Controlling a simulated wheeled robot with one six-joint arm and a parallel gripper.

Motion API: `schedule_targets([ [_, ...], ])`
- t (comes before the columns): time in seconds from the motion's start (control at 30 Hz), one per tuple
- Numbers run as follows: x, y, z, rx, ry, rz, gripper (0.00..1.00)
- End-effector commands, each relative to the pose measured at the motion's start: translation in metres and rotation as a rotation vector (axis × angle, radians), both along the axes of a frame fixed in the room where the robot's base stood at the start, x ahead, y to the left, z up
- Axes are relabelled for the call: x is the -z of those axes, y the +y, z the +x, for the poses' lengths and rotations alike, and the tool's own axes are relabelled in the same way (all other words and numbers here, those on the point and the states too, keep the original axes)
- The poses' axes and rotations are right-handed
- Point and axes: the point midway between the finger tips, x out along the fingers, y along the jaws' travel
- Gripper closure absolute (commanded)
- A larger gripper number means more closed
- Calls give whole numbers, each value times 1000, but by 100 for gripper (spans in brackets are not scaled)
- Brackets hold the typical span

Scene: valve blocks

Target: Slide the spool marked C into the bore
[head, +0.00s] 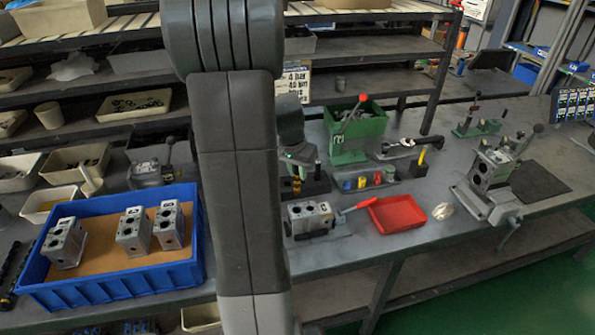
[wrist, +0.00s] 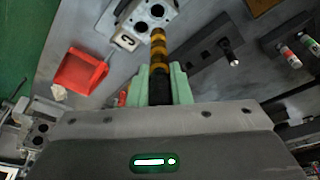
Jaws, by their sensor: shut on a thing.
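My gripper (wrist: 158,82) has pale green fingers shut on a dark spool with amber bands (wrist: 157,48). The spool points away from the wrist, its far end close to a grey valve block with round bores (wrist: 143,14). I cannot tell whether they touch. A small plate with a dark letter, perhaps C (wrist: 125,40), shows on the block. In the head view my gripper (head: 298,166) is partly behind my arm, with the banded spool (head: 297,187) below it, just above the valve block (head: 311,219). No letter is readable on the spool.
A red tray (head: 398,214) lies right of the block, near a red-handled lever (head: 357,205). A rack of coloured pieces (head: 365,181) stands behind. A blue tray (head: 110,293) with 3 blocks is at left. A clamped block (head: 492,172) stands at right.

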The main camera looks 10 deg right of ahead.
Motion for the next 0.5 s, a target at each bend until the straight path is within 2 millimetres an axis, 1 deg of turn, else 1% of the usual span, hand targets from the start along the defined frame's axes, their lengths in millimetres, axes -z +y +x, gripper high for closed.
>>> schedule_targets([
  [0.03,6,0,0,0,0,0,100],
  [0.5,49,0,0,0,0,0,100],
])
